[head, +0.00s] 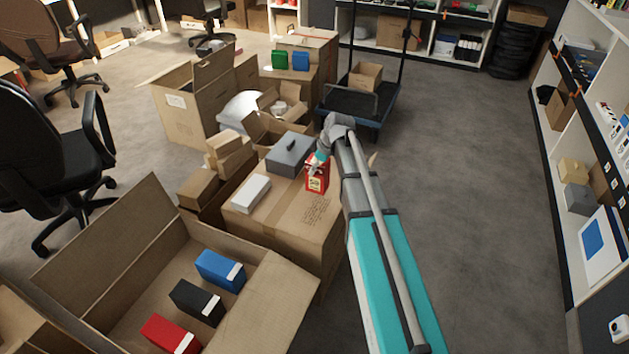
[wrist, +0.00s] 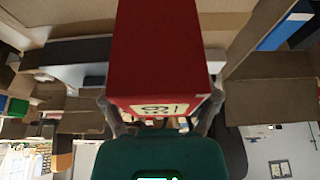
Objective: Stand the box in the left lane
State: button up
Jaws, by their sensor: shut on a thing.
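A red box (head: 317,177) with a pale label is upright at the right edge of a closed carton (head: 290,229) in the head view. My gripper (head: 318,161) is shut on it. In the wrist view the red box (wrist: 160,50) fills the upper middle, between the two fingers of my gripper (wrist: 160,112). I cannot tell whether its base touches the carton. An open carton (head: 105,235) at the lower left holds a blue box (head: 218,269), a black box (head: 195,300) and a red box (head: 168,335), spaced apart. No marked lane is plain to see.
A grey case (head: 289,156) and a white box (head: 250,194) lie on the closed carton, left of the held box. A dark trolley (head: 362,104) stands behind. Shelves (head: 590,190) line the right side. The floor (head: 480,200) between is clear.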

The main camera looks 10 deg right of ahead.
aim_at(315, 174)
jog(key=shift+w+f+b, duration=0.8)
jog(key=shift+w+f, duration=0.15)
jog(key=shift+f, duration=0.2)
jog(key=shift+w+f+b, duration=0.5)
jog(key=shift+f+b, duration=0.25)
jog(key=shift+f, duration=0.05)
jog(key=shift+s+f+b, duration=0.1)
jog(key=shift+f+b, duration=1.1)
jog(key=shift+b, duration=0.05)
jog(key=shift+f, duration=0.2)
jog(key=o, duration=1.1)
jog(key=shift+r, duration=0.1)
jog(key=shift+o, duration=0.2)
jog(key=shift+r, duration=0.2)
